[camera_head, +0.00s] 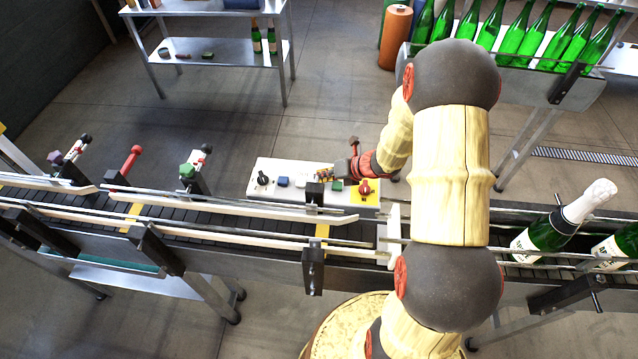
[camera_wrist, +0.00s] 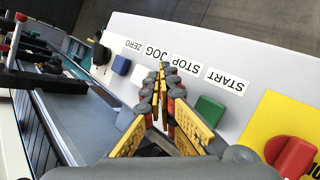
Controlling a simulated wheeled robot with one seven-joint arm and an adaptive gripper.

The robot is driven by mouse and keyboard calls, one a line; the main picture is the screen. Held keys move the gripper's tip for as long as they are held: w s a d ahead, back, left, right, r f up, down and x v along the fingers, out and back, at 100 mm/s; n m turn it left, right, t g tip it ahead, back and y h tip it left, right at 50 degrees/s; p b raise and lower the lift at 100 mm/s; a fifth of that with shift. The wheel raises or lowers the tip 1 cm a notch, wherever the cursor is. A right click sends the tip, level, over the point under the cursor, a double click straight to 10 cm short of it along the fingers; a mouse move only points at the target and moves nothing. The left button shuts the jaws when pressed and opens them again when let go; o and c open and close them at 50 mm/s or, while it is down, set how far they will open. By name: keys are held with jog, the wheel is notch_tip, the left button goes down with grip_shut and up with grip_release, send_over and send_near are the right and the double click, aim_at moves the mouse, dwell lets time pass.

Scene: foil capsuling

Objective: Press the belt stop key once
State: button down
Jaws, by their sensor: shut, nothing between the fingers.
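The light-grey control panel (camera_head: 290,167) stands behind the belt in the head view and fills the middle of the wrist view (camera_wrist: 245,45). Its STOP label (camera_wrist: 187,66) reads upside down in the wrist view, between the JOG (camera_wrist: 157,54) and START (camera_wrist: 227,82) labels. The STOP key is hidden behind my fingers. A green key (camera_wrist: 208,110) shows on the START side and a blue key (camera_wrist: 121,65) on the ZERO side. My gripper (camera_wrist: 163,72) is shut and empty, its tips over the key row near STOP. I cannot tell whether they touch a key.
A red rotary knob (camera_wrist: 290,157) on a yellow plate (camera_wrist: 272,120) sits right of the green key. A black knob (camera_wrist: 98,52) is at the panel's other end. The rails and belt (camera_head: 220,222) run in front.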

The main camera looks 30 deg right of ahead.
jog(key=shift+f, duration=0.3)
jog(key=shift+r, duration=0.1)
dwell(0.3)
jog(key=shift+r+p, duration=0.8)
jog(key=shift+r, duration=0.15)
notch_tip(320, 180, up, 5)
jog(key=p, duration=0.4)
dwell(0.6)
